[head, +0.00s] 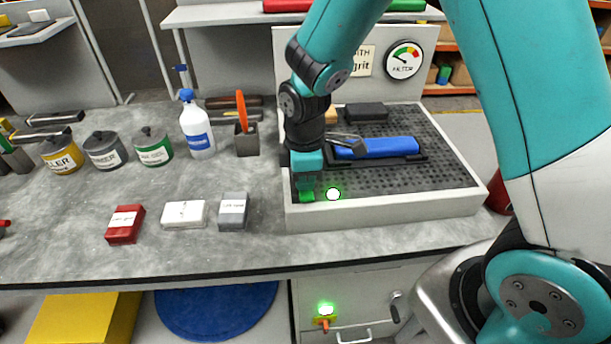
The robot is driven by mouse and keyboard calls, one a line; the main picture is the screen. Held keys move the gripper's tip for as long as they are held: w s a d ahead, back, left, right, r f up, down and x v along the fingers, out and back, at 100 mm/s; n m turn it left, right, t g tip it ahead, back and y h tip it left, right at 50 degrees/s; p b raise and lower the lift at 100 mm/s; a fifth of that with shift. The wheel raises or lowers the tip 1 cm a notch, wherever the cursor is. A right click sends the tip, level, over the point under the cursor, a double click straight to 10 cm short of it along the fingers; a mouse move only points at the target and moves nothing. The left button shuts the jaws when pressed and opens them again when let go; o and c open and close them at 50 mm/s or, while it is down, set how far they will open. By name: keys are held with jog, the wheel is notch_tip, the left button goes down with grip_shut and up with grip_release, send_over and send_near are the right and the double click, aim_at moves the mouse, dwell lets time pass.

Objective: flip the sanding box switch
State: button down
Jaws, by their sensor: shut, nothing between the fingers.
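The sanding box (390,208) stands on the right part of the bench, with a pale rim and a dark perforated top. A lit lamp (333,194) glows white-green at its front left. My gripper (306,195) points down over the front left corner of the box, just left of that lamp. It is shut and empty, and it hides what lies right behind it.
A blue sanding block (385,147) and a dark block (366,111) lie on the grid. A filter gauge (404,60) is on the back panel. Small red (125,224), white (184,214) and grey (233,211) boxes, several cans and a spray bottle (197,128) stand left.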

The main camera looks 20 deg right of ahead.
jog(key=shift+s, duration=0.15)
jog(key=shift+s+a+r+p, duration=0.25)
jog(key=shift+s+r+p, duration=0.1)
jog(key=shift+s, duration=0.2)
jog(key=shift+r+p, duration=0.45)
notch_tip(320, 180, up, 13)
jog(key=w+p, duration=0.1)
jog(key=w, duration=0.1)
jog(key=shift+d, duration=0.35)
